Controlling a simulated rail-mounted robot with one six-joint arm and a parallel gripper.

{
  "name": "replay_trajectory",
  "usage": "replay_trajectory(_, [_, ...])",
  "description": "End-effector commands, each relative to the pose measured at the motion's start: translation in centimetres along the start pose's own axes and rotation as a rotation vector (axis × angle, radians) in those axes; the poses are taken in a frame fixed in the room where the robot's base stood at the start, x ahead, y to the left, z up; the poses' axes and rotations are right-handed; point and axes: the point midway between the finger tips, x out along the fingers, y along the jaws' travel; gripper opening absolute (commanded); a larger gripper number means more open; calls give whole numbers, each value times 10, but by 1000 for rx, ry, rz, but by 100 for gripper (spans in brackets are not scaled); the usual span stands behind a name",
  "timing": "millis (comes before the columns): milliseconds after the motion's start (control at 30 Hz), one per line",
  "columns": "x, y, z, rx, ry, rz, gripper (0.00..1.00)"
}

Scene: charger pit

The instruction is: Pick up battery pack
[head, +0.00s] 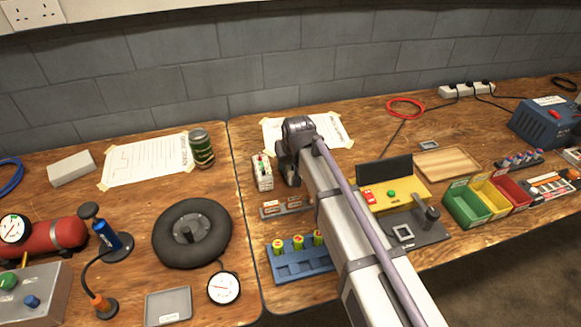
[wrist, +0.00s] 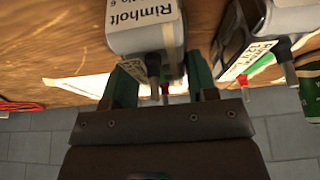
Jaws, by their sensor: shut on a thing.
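A grey battery pack (wrist: 140,30) with a white label reading "Rimholt" sits between the two green fingers of my gripper (wrist: 163,82) in the wrist view. The fingers are shut on it, one on each side, at its terminal end. In the head view my gripper (head: 288,172) points down near the back of the bench, and its arm hides most of what it holds. A second pack (head: 262,172) with red and green parts on top stands just left of it; it also shows in the wrist view (wrist: 262,35). I cannot tell whether the held pack touches the bench.
A green can (head: 201,148) stands further left. A paper sheet (head: 335,130) lies behind my gripper. A blue holder (head: 300,268) with several yellow-green cells and a yellow tester (head: 405,196) are nearer the front. The grey block wall (head: 215,80) rises behind the bench.

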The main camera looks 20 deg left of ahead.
Motion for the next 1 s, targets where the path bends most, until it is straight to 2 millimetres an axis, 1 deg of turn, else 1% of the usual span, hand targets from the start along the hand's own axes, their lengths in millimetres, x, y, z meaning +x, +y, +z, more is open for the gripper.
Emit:
replay_trajectory(167, [0,0,0,0,0,0,6])
replay_trajectory(267, [-6,0,-2,0,0,0,6])
replay_trajectory(367, [-19,0,-8,0,0,0,6])
replay_trajectory(467, [-39,0,-16,0,0,0,6])
replay_trajectory(600, [-70,0,-29,0,0,0,6])
replay_trajectory(733, [-91,0,-38,0,0,0,6])
replay_trajectory(833, [-96,0,-40,0,0,0,6])
replay_trajectory(1000, [-92,0,-38,0,0,0,6])
